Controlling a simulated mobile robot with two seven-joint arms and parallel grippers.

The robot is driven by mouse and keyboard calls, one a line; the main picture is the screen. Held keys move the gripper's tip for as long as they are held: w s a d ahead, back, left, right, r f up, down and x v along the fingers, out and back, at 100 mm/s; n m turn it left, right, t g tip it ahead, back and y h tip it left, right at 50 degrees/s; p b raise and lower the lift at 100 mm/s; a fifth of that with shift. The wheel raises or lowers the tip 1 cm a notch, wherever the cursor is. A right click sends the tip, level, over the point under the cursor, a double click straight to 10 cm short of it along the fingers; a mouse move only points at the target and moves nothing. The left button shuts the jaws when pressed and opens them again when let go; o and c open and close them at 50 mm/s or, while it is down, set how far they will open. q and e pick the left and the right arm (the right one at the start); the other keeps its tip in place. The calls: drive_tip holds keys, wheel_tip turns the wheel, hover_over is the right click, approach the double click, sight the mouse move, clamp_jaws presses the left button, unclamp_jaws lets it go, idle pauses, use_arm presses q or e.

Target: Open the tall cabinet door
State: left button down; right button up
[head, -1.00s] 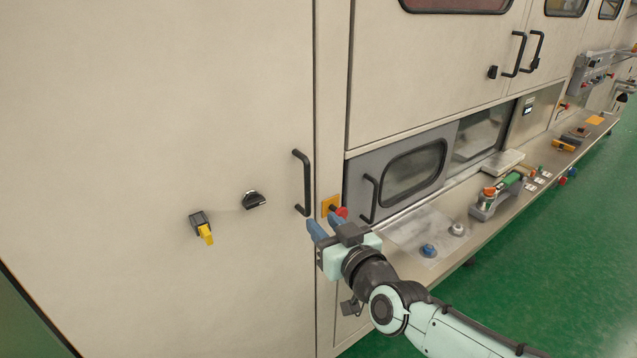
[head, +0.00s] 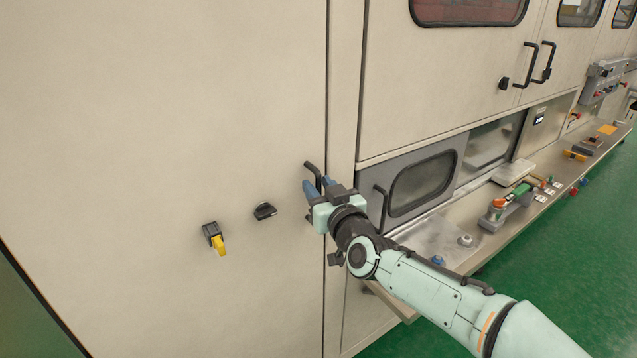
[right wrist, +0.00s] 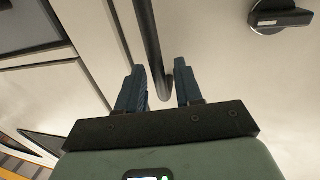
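The tall cabinet door (head: 160,110) is the large beige panel on the left of the head view, and it looks closed. Its black bar handle (head: 311,171) stands near the door's right edge, its middle hidden by my gripper. My right gripper (head: 318,185) is at the handle, its blue fingers apart. In the right wrist view the handle (right wrist: 152,45) runs down between the two open fingers (right wrist: 160,85), with a gap beside it; contact cannot be told. My left gripper is not in view.
A black knob (head: 265,211) and a yellow-tabbed latch (head: 216,238) are on the door, left of the handle. A lower grey windowed door (head: 420,180) and a work ledge (head: 450,235) with several items lie right. Green floor (head: 560,260) is open at the right.

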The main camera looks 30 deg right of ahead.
drive_tip(key=shift+w+d, duration=0.1)
drive_tip(key=shift+w, duration=0.35)
drive_tip(key=shift+c, duration=0.3)
clamp_jaws()
drive_tip(key=shift+s, duration=0.15)
